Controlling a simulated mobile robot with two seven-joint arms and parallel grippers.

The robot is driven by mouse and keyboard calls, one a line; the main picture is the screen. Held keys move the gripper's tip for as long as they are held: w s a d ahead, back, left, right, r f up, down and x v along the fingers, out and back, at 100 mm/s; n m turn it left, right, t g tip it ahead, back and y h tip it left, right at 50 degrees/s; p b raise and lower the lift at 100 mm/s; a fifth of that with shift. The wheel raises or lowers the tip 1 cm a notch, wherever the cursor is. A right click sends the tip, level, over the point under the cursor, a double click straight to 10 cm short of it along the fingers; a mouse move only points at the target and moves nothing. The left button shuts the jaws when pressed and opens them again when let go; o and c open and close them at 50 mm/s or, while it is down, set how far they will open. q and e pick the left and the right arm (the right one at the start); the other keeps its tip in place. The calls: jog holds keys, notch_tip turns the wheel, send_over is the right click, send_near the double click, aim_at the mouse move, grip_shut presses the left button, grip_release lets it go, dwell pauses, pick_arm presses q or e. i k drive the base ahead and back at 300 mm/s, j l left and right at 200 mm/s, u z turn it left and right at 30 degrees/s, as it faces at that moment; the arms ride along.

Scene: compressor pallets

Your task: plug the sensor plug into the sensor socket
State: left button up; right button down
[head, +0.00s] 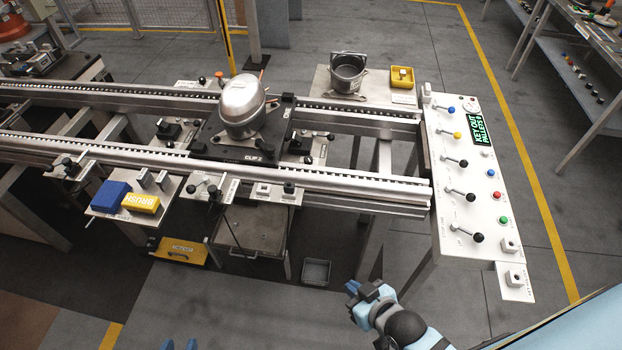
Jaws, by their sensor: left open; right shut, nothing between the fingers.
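I cannot pick out the sensor plug or the sensor socket for certain at this size. A silver compressor (242,106) stands on a black pallet (213,148) on the conveyor. Small fittings sit along the near rail, among them a white block (263,189) with a dark cable hanging close to its left. My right gripper (354,289) is shut and empty, low in front of the conveyor. Both are well away from the compressor.
A control panel (470,200) with levers and buttons stands at the right. A metal pot (347,75) and yellow bin (402,78) stand behind. A grey bin (316,272) is on the floor.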

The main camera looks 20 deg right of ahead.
aim_at(289, 188)
jog(key=i+j+z, duration=0.15)
jog(key=z, duration=0.2)
jog(key=j+z, duration=0.3)
jog(key=i+j+z, duration=0.1)
jog(key=j+z, duration=0.5)
jog(key=j, duration=0.25)
jog(key=i+j+z, duration=0.1)
jog(key=j+z, duration=0.2)
jog(key=j, duration=0.25)
